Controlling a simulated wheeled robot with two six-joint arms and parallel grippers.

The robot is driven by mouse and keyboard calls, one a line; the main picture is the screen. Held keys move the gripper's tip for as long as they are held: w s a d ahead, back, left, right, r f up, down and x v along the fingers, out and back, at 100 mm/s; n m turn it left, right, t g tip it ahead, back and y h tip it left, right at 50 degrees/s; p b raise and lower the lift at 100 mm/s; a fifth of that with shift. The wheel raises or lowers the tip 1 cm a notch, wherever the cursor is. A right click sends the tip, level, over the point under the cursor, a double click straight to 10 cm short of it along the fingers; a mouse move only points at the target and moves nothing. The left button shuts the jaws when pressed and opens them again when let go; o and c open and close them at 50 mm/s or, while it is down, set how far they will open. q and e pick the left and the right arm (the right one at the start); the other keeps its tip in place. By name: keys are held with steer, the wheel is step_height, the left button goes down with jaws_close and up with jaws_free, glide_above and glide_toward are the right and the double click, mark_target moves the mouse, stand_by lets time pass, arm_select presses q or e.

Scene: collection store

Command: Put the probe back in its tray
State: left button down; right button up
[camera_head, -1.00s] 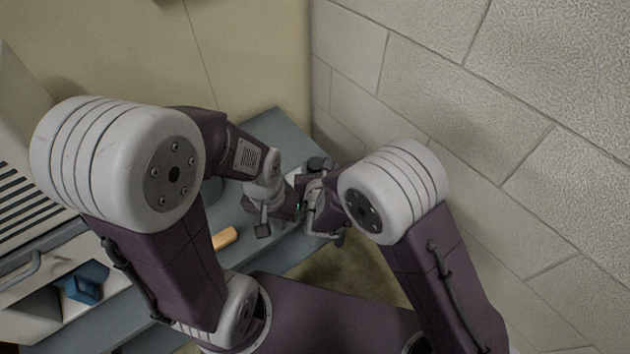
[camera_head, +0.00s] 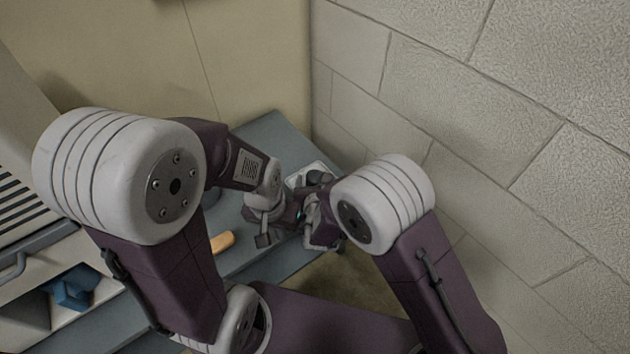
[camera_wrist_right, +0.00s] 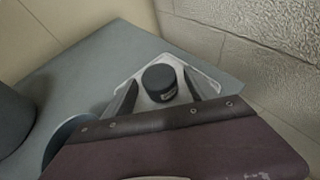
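A short dark cylinder (camera_wrist_right: 160,82) with a small pale label, possibly the probe, shows in the right wrist view over a pale, raised-rim tray (camera_wrist_right: 208,82). Whether it rests in the tray is unclear. My right gripper (camera_wrist_right: 160,92) is open, its two fingers on either side of the cylinder with gaps. In the head view the tray (camera_head: 299,179) is partly hidden behind my right gripper (camera_head: 322,232). My left gripper (camera_head: 280,228) is close beside the right one; its fingertips are partly hidden, and I cannot tell what it holds.
The grey-blue bench (camera_head: 268,135) ends near a block wall (camera_head: 470,140) on the right. An orange-tan piece (camera_head: 222,242) lies near the bench's front edge. A blue object (camera_head: 73,288) sits in an opening at lower left. A dark round vessel (camera_wrist_right: 14,118) stands left.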

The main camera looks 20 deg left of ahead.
steer(key=shift+s+r+p, duration=0.15)
steer(key=shift+r+p, duration=0.25)
steer(key=p+v, duration=0.2)
steer(key=v, duration=0.4)
steer(key=shift+s+d, duration=0.1)
steer(key=shift+s, duration=0.1)
steer(key=shift+s+d+r+p, duration=0.1)
steer(key=shift+s+d+p, duration=0.05)
steer(key=shift+s+p, duration=0.2)
